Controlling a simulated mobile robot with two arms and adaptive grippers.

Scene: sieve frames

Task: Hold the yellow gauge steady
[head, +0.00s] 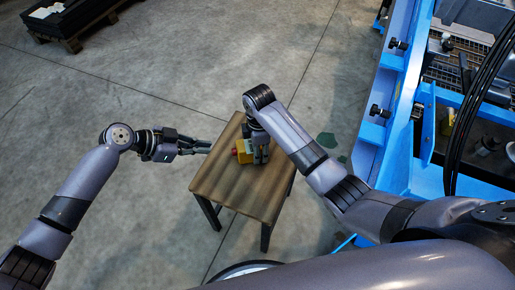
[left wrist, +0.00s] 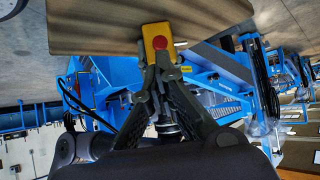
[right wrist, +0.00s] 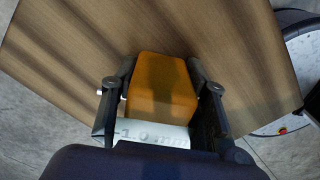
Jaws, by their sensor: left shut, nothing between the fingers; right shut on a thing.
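The yellow gauge (head: 243,157), a small yellow block with a red round button on one face, is at the wooden table's top. My right gripper (head: 262,160) is shut on it from above. In the right wrist view the gauge (right wrist: 160,92) sits between the two fingers, with a white part lettered "1.0 mm" below it. My left gripper (head: 208,147) is shut and empty, beside the table's left edge and apart from the gauge. In the left wrist view its closed fingers (left wrist: 155,62) point toward the gauge's red-button face (left wrist: 158,32). The gauge's underside is hidden.
The small wooden table (head: 225,190) is otherwise bare in view. A blue machine frame (head: 397,110) stands to the right. A dark pallet (head: 70,22) lies far off at the upper left. Open concrete floor surrounds the table's left and far sides.

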